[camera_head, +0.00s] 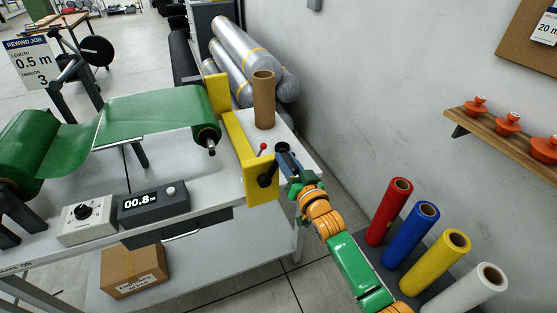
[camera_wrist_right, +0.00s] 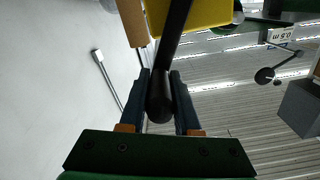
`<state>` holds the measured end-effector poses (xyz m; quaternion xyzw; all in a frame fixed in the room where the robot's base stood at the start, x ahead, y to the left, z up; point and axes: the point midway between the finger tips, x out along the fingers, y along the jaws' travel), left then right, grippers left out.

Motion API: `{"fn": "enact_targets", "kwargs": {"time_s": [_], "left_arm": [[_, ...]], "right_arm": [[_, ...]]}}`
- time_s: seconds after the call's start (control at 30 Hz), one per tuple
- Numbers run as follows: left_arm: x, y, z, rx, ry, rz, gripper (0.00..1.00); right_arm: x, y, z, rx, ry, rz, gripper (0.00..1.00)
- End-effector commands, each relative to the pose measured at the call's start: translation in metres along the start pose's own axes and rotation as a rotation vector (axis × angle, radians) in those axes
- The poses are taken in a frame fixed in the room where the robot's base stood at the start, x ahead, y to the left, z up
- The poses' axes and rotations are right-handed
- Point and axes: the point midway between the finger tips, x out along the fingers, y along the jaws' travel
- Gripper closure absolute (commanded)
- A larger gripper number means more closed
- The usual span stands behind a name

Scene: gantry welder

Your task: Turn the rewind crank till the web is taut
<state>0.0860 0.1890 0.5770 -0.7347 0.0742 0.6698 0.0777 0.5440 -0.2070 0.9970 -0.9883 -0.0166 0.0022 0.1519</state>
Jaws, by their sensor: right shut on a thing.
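The green web (camera_head: 150,112) runs from the left roll (camera_head: 28,150) over a bar to the rewind roll (camera_head: 190,105). It dips between the left roll and the bar. The black rewind crank (camera_head: 265,181) is on the yellow end plate (camera_head: 240,145). My right gripper (camera_head: 284,152) is at the crank, just right of the plate. In the right wrist view, the crank's black handle (camera_wrist_right: 160,106) lies between the fingers of my right gripper (camera_wrist_right: 160,92), which is shut on it. My left gripper is not in view.
A display (camera_head: 152,201) reads 00.8 m, beside a dial box (camera_head: 86,217). The job sign (camera_head: 30,62) reads length 0.5 m, tension 3. A cardboard core (camera_head: 263,98) and red-tipped lever (camera_head: 262,148) stand near my gripper. Colored rolls (camera_head: 410,232) stand at right.

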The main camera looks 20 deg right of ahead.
Motion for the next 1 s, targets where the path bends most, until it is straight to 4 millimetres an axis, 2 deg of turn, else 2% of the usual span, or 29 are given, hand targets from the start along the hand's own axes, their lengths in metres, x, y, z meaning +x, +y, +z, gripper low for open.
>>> {"fn": "enact_targets", "kwargs": {"time_s": [0.2, 0.4, 1.0], "left_arm": [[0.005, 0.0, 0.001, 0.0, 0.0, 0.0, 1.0], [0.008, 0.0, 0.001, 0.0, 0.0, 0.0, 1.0], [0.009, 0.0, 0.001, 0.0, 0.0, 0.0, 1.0]], "right_arm": [[0.0, 0.015, 0.005, 0.128, -0.002, 0.002, 1.0], [0.0, 0.023, 0.008, 0.123, -0.001, 0.001, 1.0], [0.0, 0.026, 0.01, 0.121, -0.003, 0.001, 1.0]]}}
